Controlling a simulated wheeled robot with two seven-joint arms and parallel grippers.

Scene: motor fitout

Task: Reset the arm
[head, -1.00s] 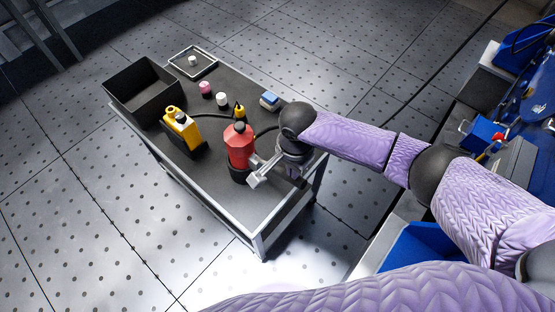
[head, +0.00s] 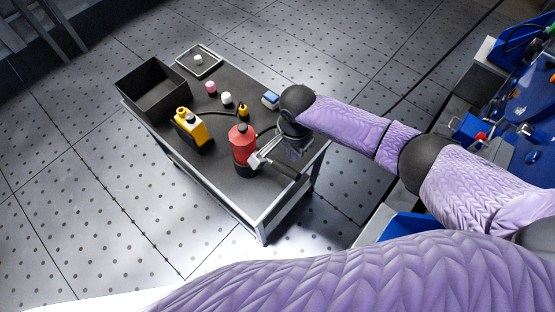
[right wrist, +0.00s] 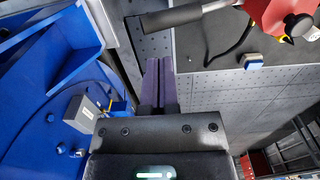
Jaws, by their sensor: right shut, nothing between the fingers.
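My right arm reaches in from the right in the head view. The red bottle shows at the top right there (right wrist: 277,14), apart from the fingers. My left gripper is in neither view.
The cart (head: 220,180) carries a black bin (head: 160,92), a yellow bottle (head: 188,124), small pink and white items, a yellow-tipped piece with a black hose, a blue-and-white block (head: 270,98) and a tray (head: 213,68). A blue machine (right wrist: 45,115) stands left in the wrist view.

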